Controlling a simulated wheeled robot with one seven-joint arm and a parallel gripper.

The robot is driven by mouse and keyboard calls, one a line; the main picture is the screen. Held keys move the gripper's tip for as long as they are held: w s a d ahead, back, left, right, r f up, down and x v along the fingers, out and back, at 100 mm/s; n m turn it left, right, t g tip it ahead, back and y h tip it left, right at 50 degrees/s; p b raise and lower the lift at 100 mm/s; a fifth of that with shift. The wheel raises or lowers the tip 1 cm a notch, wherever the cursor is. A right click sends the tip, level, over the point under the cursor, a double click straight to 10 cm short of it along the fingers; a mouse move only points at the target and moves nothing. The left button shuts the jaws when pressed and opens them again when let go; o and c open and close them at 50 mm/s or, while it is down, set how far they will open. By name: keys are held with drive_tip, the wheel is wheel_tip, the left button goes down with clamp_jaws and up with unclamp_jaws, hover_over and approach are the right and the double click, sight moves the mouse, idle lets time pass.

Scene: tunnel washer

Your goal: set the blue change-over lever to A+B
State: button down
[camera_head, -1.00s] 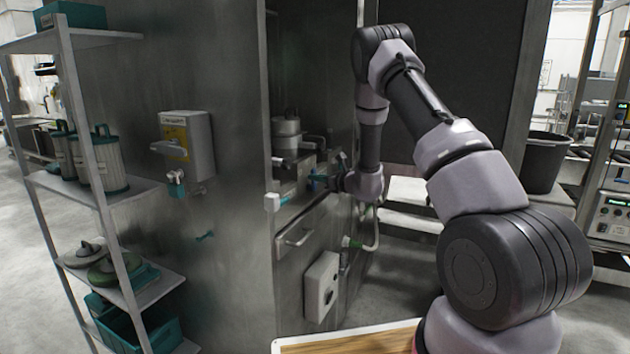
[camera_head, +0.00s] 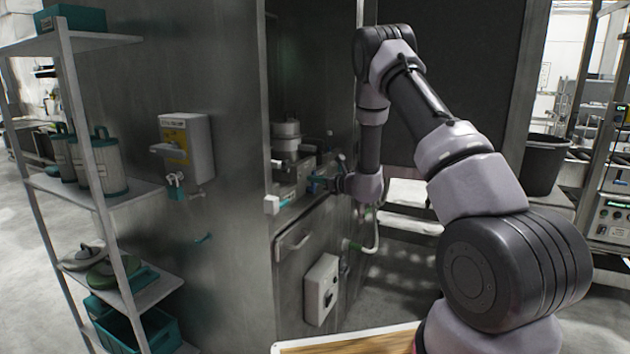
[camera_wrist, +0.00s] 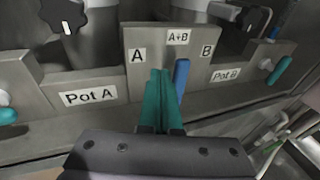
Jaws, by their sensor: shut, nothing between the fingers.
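The blue change-over lever (camera_wrist: 182,76) stands upright in the wrist view, in front of a grey plate (camera_wrist: 134,40) marked A at left, A+B at the top middle and B at right. Its top lies just right of and below the A+B label, between A+B and B. My gripper (camera_wrist: 160,78) has teal fingers, shut together and empty, just left of the lever. Whether the fingers touch the lever I cannot tell. In the head view my gripper (camera_head: 325,183) reaches into the machine's recess, and the lever cannot be made out there.
In the wrist view, Pot A (camera_wrist: 88,96) and Pot B (camera_wrist: 226,74) labels flank the plate. In the head view a shelf rack (camera_head: 95,190) stands at left.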

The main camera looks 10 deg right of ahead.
drive_tip(key=v, duration=1)
drive_tip(key=s+a+r+n+g+y, duration=0.2)
drive_tip(key=s+a+r+n+g, duration=0.3)
drive_tip(key=s+r+n, duration=0.35)
drive_tip(key=s+a+r+n+g+y, duration=0.1)
drive_tip(key=s+a+r+n+g, duration=0.4)
drive_tip(key=s+r, duration=0.55)
drive_tip(key=s+d+r+n+t+h, duration=0.2)
drive_tip(key=s+d+n+h, duration=0.3)
drive_tip(key=s, duration=0.4)
drive_tip(key=s+d+r+n+t+h, duration=0.1)
drive_tip(key=s+d+r+n+h, duration=0.3)
drive_tip(key=s, duration=0.5)
drive_tip(key=d+n+h, duration=0.1)
drive_tip(key=d+n, duration=0.1)
drive_tip(key=d, duration=0.1)
drive_tip(key=shift+t, duration=0.4)
